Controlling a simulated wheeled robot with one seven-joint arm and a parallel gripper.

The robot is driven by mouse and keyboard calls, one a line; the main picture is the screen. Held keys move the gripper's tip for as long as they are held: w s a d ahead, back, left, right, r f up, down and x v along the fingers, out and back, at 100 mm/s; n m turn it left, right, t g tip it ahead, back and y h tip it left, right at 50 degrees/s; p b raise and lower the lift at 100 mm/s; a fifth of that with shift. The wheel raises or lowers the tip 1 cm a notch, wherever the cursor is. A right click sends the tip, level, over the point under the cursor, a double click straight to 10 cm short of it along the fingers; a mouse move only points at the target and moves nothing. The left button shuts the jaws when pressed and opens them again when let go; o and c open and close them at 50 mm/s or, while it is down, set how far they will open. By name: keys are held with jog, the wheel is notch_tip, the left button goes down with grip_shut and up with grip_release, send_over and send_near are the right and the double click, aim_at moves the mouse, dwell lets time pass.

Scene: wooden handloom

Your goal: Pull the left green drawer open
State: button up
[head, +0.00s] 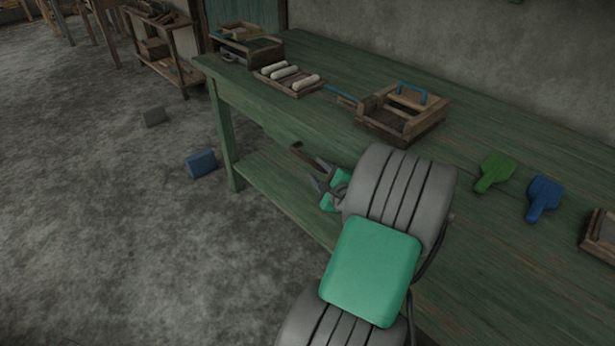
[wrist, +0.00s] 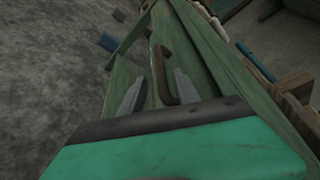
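The left green drawer front (wrist: 192,48) shows in the wrist view as a green wooden face along the bench's front side. Its brown bar handle (wrist: 162,70) stands out from it and also shows in the head view (head: 301,152). My gripper (wrist: 159,78) is open, with its two grey fingers apart at the handle. In the wrist view the handle lies between the fingers, nearer the right one; I cannot tell whether they touch. In the head view my gripper (head: 315,173) is at the bench's front side, partly hidden by my arm.
The green bench (head: 520,260) has a lower shelf (head: 285,195) under the drawer. On top are a wooden box with a blue handle (head: 400,112), a tray of white rolls (head: 288,78), and green (head: 494,172) and blue (head: 544,195) paddles.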

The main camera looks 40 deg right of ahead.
aim_at(311, 164)
jog(key=b+x, duration=0.1)
jog(key=x, duration=0.6)
jog(key=shift+w+a+r, duration=0.1)
jog(key=shift+w, duration=0.1)
jog(key=shift+c, duration=0.6)
grip_shut()
dwell(0.4)
